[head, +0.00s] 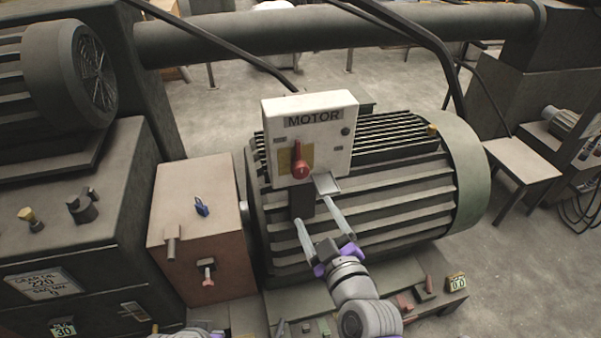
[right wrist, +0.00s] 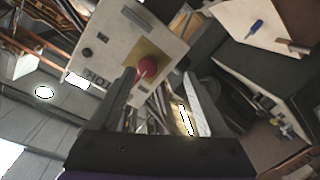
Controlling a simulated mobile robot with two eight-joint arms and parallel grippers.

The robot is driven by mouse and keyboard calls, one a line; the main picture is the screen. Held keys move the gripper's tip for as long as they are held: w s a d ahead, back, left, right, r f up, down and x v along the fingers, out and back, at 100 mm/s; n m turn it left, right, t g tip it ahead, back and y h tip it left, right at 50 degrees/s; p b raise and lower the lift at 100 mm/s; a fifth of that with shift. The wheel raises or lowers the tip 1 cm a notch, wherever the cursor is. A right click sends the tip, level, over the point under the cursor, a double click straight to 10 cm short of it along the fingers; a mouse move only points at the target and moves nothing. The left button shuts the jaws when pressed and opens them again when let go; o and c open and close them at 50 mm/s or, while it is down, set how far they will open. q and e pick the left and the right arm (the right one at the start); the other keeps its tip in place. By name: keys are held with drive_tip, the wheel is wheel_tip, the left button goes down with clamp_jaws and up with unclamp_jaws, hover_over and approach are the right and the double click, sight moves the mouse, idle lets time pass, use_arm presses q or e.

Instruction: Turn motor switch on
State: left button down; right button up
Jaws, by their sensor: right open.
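The motor switch is a red knob (head: 300,169) with a small white mark, on a yellow plate on the front of a white box labelled MOTOR (head: 335,148). Its handle stands roughly upright in the head view. My right gripper (head: 312,202) is open and empty, just below the knob, its fingers pointing up at the box. In the right wrist view the red knob (right wrist: 147,68) shows beyond and between the two fingers (right wrist: 157,88); contact cannot be told. Part of my left gripper (head: 188,332) shows at the bottom edge; its fingers are unclear.
The box is mounted on a large ribbed motor (head: 390,205). A dark control cabinet (head: 100,250) stands farther left. A thick pipe (head: 300,32) and cables run behind the box.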

sight(302, 175)
drive_tip(key=shift+t, duration=0.7)
drive_tip(key=x, duration=0.4)
drive_tip(key=r+b+x, duration=0.1)
drive_tip(key=x, duration=0.2)
drive_tip(key=r+x, duration=0.1)
drive_tip(key=x, duration=0.3)
drive_tip(key=shift+w+r, duration=0.1)
drive_tip(key=shift+w, duration=0.25)
clamp_jaws()
